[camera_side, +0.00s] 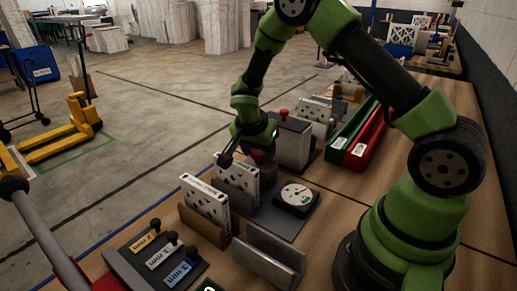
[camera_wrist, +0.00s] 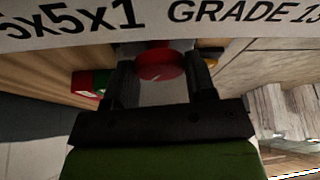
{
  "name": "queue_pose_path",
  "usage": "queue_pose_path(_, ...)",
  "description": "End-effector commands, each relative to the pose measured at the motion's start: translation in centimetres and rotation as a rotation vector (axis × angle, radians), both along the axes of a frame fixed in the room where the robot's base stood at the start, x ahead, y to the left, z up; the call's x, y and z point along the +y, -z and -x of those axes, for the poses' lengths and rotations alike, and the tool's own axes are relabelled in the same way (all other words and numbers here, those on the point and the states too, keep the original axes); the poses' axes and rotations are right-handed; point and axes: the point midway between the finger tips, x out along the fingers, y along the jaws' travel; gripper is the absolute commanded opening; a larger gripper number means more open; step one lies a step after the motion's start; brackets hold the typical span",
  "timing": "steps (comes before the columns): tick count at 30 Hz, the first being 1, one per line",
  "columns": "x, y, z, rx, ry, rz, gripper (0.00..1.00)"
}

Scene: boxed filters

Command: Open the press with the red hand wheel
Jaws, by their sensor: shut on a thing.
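The red hand wheel (camera_wrist: 161,66) sits between the two dark fingers of my gripper (camera_wrist: 162,72) in the wrist view. My gripper is shut on it. In the side view my gripper (camera_side: 257,147) points down at the press, and only a little red of the wheel shows below it. A white filter with a dark-spotted face (camera_side: 238,178) stands upright at the press, just in front of the wheel. A filter's printed edge (camera_wrist: 160,20) crosses the top of the wrist view. The press's jaws are mostly hidden, so their gap cannot be told.
A round dial (camera_side: 297,196) lies right of the press. Another spotted filter (camera_side: 205,203) stands in a wooden holder at front left. An empty grey slot (camera_side: 266,262) and a block with labelled levers (camera_side: 158,258) are nearer. Green (camera_side: 352,132) and red (camera_side: 370,140) trays lie behind.

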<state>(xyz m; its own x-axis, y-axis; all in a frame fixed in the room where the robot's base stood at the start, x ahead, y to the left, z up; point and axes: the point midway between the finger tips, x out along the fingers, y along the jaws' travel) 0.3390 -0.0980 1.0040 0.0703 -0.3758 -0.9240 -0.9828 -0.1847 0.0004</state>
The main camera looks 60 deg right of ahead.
Motion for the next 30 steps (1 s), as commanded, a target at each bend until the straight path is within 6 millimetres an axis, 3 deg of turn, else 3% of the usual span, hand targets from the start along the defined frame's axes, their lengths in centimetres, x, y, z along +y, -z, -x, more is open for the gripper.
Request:
queue_pose_path(18, -0.08, -0.03, 0.28, 0.000, -0.582, -0.002, 0.27)
queue_pose_path(30, -0.16, -0.03, 0.28, -0.001, -0.811, -0.002, 0.27)
